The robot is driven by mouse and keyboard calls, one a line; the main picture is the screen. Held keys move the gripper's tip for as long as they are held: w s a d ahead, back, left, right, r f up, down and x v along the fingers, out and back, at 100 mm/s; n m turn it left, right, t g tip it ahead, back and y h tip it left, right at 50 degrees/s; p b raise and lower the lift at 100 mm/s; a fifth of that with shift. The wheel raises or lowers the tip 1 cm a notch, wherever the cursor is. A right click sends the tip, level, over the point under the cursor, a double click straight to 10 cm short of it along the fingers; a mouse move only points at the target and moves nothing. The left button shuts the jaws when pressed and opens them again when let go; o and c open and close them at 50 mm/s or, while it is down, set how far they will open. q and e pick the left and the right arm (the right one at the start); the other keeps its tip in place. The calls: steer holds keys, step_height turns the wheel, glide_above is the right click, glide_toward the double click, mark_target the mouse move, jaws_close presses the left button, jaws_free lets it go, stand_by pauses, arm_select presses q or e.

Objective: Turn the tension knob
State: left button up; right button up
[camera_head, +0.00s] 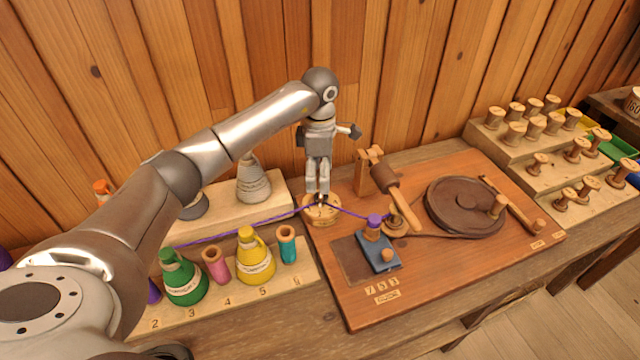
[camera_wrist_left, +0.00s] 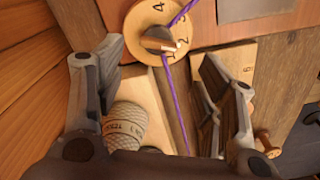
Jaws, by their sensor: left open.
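The tension knob (camera_head: 321,212) is a grey knob on a round pale wooden dial at the left edge of the brown winding board. In the left wrist view the knob (camera_wrist_left: 160,40) sits at the top of the picture on its dial, marked 1, 2, 3 and 4. Its light tip points near 1 and 2. My left gripper (camera_head: 319,193) points down over the dial and hides part of it. In the wrist view its fingers (camera_wrist_left: 158,58) are spread wide, with the knob beyond them. I cannot tell whether they touch it. My right gripper is not in view.
A purple thread (camera_head: 240,224) runs past the dial to a spool on a blue block (camera_head: 378,252). A grey cone (camera_head: 253,182) stands left of my gripper. Green (camera_head: 183,278) and yellow (camera_head: 256,256) cones stand in front. A dark wheel (camera_head: 465,207) lies right.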

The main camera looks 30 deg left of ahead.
mark_target(321, 196)
arm_select(q)
step_height(321, 196, down, 4)
steer(key=shift+w+f+p, duration=0.15)
steer(key=shift+f+p, duration=0.1)
steer(key=shift+p, duration=0.15)
steer(key=shift+a+f, duration=0.1)
steer(key=shift+f, duration=0.45)
steer(key=shift+c, duration=0.9)
steer(key=c, duration=0.9)
steer(key=shift+o, duration=0.2)
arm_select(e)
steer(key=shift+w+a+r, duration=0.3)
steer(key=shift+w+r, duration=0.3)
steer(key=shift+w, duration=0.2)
